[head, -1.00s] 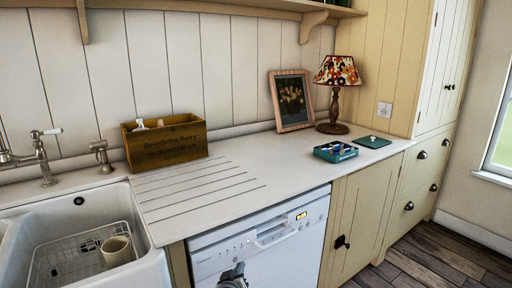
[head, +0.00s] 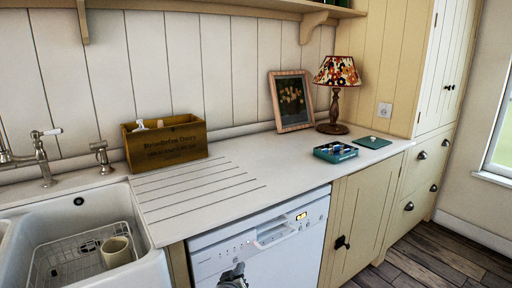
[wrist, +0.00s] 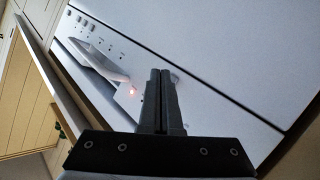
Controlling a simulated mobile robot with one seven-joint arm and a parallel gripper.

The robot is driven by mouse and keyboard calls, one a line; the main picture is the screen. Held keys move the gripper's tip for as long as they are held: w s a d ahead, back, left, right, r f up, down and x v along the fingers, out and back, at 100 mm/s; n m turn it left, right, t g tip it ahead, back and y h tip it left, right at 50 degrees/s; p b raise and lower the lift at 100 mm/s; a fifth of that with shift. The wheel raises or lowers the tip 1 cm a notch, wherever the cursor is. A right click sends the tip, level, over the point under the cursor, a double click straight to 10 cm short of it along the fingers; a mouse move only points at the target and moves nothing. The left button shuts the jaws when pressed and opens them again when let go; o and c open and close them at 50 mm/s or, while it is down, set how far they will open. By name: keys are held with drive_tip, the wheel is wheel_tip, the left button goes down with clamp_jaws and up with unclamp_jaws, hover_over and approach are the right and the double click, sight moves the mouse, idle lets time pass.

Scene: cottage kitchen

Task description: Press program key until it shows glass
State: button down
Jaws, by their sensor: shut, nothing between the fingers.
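The white dishwasher (head: 262,262) is built in under the worktop. Its control panel has a handle recess (head: 275,237), a small lit display (head: 301,216) and small round buttons. In the wrist view the panel is tilted, with a red-lit spot (wrist: 131,92) beside the handle (wrist: 103,66) and a row of buttons (wrist: 92,32). I cannot read the display or tell which button is the program key. My gripper (head: 239,267) is shut and empty, low in front of the dishwasher. In the wrist view its fingertips (wrist: 160,71) overlap the panel; contact is unclear.
The sink (head: 90,235) holds a rack and a cup. On the worktop (head: 225,190) are a wooden box (head: 165,142), a picture frame (head: 291,102), a lamp (head: 336,90) and a teal tray (head: 335,154). A cupboard (head: 352,222) adjoins the dishwasher's right side.

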idle(0.4)
drive_tip(key=shift+w+a+b, duration=0.25)
drive_tip(key=shift+w+b, duration=0.1)
drive_tip(key=shift+w, duration=0.05)
drive_tip(key=shift+w+a, duration=0.1)
drive_tip(key=shift+w, duration=0.05)
idle(0.4)
drive_tip(key=shift+s+d, duration=0.35)
drive_tip(key=shift+s, duration=0.2)
drive_tip(key=s+d, duration=0.2)
drive_tip(key=s, duration=0.1)
drive_tip(key=s+d+p, duration=0.1)
drive_tip(key=s, duration=0.1)
drive_tip(key=shift+d, duration=0.15)
idle(0.4)
idle(2.3)
